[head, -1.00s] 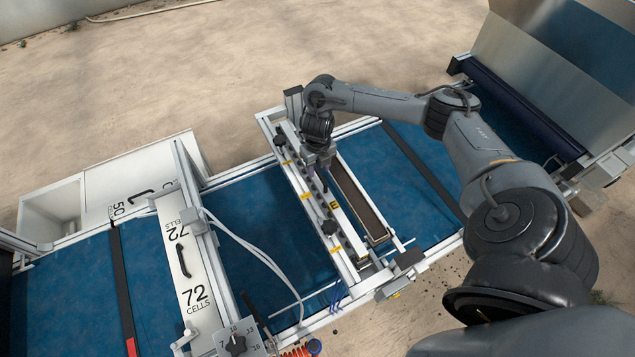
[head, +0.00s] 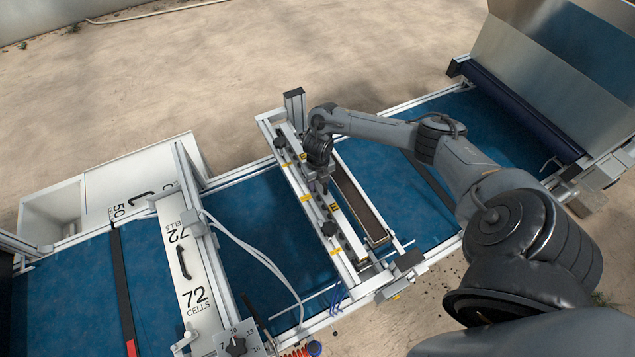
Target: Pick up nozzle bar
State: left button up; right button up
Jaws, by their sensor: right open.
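The long light-coloured bar (head: 318,207) with dark knobs and yellow marks, which looks like the nozzle bar, lies across the blue belt in the middle of the head view. It sits in the seeder's metal frame, between the rails. My right gripper (head: 325,188) is over the middle of this bar, pointing down, open. The fingertips are small and partly hidden, so I cannot tell whether they touch the bar. My left gripper is not in view.
A narrow dark-filled trough (head: 359,204) runs beside the bar on its right. White panels marked 72 cells (head: 197,283) stand on the left. White hoses cross the belt (head: 244,220). A dial box (head: 240,343) is at the front. A metal hopper (head: 560,65) stands at upper right.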

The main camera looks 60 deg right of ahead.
jog(key=shift+c, duration=0.3)
jog(key=c, duration=0.7)
jog(key=shift+o, duration=0.2)
jog(key=shift+r, duration=0.1)
